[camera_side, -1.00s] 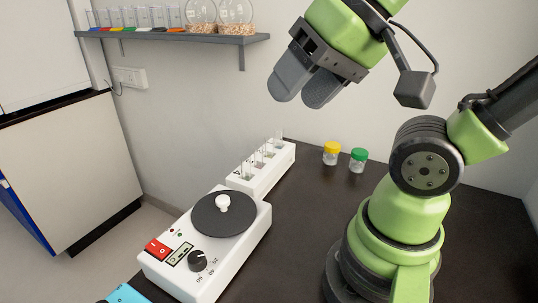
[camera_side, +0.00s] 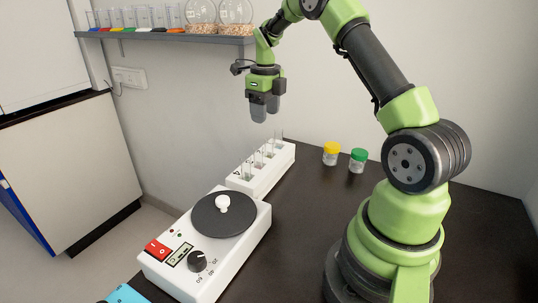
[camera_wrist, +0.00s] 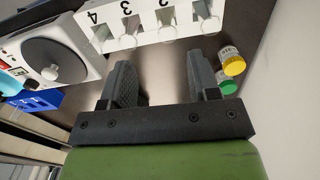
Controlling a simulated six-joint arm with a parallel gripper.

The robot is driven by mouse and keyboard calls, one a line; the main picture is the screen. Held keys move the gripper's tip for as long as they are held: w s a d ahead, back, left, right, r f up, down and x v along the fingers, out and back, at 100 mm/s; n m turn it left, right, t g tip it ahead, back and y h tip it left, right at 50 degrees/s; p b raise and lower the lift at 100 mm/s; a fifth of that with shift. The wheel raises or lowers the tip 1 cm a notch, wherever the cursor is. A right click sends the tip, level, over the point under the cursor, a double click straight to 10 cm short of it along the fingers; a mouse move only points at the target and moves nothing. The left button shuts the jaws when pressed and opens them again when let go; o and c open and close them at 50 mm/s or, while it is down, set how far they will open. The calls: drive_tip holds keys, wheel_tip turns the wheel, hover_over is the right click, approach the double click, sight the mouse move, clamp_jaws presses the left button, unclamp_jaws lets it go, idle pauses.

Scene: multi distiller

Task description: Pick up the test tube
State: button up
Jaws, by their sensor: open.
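Several clear test tubes (camera_side: 258,159) stand upright in a white numbered rack (camera_side: 268,179) on the dark table. In the wrist view the tubes (camera_wrist: 167,30) show as clear round ends along the side of the rack (camera_wrist: 148,20), with the numbers 2, 3 and 4 above them. My gripper (camera_side: 266,113) hangs pointing down above the far end of the rack, clear of the tubes. Its two dark fingers also show in the wrist view (camera_wrist: 163,75), spread apart with nothing between them.
A white device with a dark round plate (camera_side: 223,215) stands in front of the rack. A yellow-lidded jar (camera_side: 331,153) and a green-lidded jar (camera_side: 358,160) stand right of it. A grey shelf (camera_side: 170,37) with glassware runs along the wall at upper left.

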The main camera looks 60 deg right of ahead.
sight(269, 138)
drive_tip(key=shift+m, duration=0.4)
drive_tip(key=f, duration=0.5)
drive_tip(key=shift+d, duration=0.3)
drive_tip(key=f, duration=0.5)
drive_tip(key=shift+s+d+f, duration=0.15)
drive_tip(key=shift+s+f, duration=0.1)
drive_tip(key=shift+f, duration=0.15)
drive_tip(key=c, duration=1)
